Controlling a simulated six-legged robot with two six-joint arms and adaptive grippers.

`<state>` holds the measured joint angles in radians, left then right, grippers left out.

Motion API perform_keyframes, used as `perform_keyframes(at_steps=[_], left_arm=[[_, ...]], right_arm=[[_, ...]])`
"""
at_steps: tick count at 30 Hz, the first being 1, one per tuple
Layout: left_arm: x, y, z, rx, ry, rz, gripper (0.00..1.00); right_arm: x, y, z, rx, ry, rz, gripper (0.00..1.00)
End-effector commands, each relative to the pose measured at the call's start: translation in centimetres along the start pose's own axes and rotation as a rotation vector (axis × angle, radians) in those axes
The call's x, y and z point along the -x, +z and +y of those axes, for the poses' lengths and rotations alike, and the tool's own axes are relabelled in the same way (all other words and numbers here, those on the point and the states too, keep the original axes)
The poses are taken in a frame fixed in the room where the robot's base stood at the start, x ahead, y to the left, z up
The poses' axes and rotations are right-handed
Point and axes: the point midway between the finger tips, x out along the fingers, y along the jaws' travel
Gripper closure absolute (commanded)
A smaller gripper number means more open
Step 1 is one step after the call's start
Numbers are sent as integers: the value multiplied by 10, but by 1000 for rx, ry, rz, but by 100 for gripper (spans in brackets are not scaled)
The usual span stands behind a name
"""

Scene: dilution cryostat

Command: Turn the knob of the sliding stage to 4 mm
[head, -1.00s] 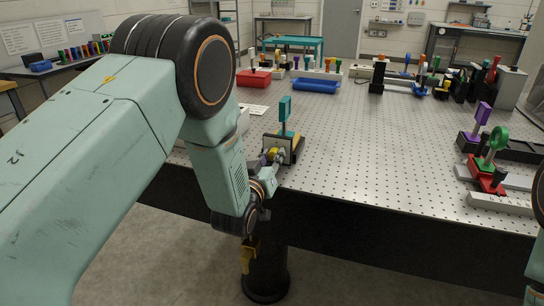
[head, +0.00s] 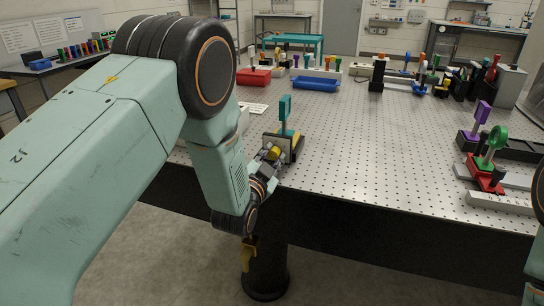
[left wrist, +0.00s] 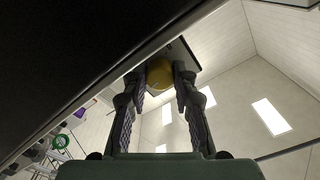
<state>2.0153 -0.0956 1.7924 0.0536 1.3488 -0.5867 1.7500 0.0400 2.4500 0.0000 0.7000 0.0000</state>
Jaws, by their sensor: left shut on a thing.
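The sliding stage (head: 297,146) stands near the front edge of the perforated table, with a teal plate (head: 285,107) upright on a post on top. Its yellow knob (head: 274,152) faces my left arm. My left gripper (head: 270,158) is at the knob. In the left wrist view the round yellow knob (left wrist: 159,73) sits between the two fingertips, and the gripper (left wrist: 160,82) is shut on it. The scale of the stage cannot be read in these frames. My right gripper is not in view.
A purple part (head: 482,115) and a green ring mount (head: 494,142) stand on the right of the table. A red tray (head: 254,77) and a blue tray (head: 316,84) lie at the back. The middle of the table (head: 385,145) is clear.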

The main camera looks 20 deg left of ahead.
Motion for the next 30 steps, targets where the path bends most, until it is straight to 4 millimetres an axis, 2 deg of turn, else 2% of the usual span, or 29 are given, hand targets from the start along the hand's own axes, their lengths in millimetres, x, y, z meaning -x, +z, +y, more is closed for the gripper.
perform_keyframes(at_steps=[10, 27, 28, 30], left_arm=[[2, 2, 2, -143, 5, -6, 100], [2, 3, 2, -171, 6, -6, 100], [2, 3, 2, -170, 6, -6, 71], [2, 3, 2, -170, 6, -6, 65]], right_arm=[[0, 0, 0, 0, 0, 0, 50], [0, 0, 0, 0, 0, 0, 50], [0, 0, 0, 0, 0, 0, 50], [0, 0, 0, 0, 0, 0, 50]])
